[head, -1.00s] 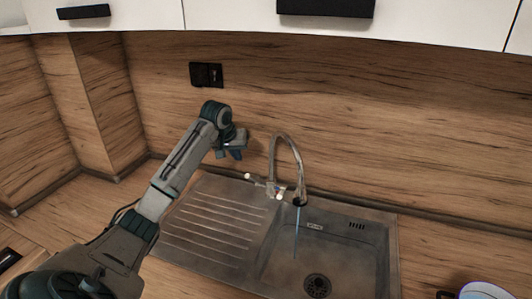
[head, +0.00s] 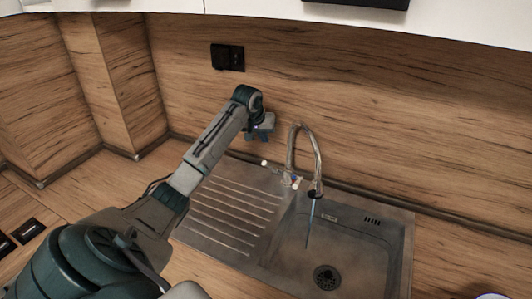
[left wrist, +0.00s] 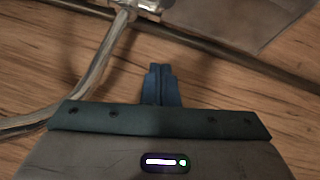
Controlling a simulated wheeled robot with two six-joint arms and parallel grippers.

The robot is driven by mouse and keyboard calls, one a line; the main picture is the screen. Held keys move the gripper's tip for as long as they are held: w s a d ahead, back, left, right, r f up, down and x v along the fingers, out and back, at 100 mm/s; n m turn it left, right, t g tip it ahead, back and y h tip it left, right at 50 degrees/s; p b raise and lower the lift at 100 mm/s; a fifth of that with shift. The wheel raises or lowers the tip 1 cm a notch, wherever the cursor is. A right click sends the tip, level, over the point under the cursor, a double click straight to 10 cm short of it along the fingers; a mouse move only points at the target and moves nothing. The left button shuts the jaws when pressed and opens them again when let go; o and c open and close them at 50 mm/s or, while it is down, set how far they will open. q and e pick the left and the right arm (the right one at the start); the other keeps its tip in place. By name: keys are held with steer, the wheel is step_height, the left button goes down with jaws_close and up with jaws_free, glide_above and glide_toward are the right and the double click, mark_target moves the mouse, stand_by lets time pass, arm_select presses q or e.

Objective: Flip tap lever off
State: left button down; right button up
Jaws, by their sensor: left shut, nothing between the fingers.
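The metal tap (head: 291,152) with a curved spout stands at the back edge of the sink (head: 345,250). A thin bluish stream of water (head: 310,225) runs from its spout. The tap lever (head: 264,163) shows a pale tip sticking out left of the tap body. My left gripper (head: 262,135) is above the lever tip, left of the spout, with no contact visible. In the left wrist view its two blue fingers (left wrist: 162,84) are shut and empty, and the tap spout (left wrist: 95,65) passes left of them. The lever is not clear there. My right gripper is not in view.
The wooden splashback (head: 400,120) rises close behind the tap, with a black socket (head: 227,57) on it. White wall cabinets hang above. The ribbed drainboard (head: 228,215) left of the basin is bare. A pale rounded item (head: 492,296) shows at the bottom right edge.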

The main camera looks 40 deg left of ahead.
arm_select(q)
steer(key=p, duration=0.2)
glide_above(272, 167)
steer(key=a, duration=0.3)
step_height(272, 167, down, 5)
steer(key=shift+s+d+f+p, duration=0.45)
steer(key=shift+s+f+p, duration=0.1)
steer(key=shift+f+p, duration=0.1)
steer(key=shift+s+d+f+p, duration=0.45)
steer(key=shift+s+f+p, duration=0.05)
steer(key=shift+f+p, duration=0.1)
steer(key=shift+w+f, duration=0.1)
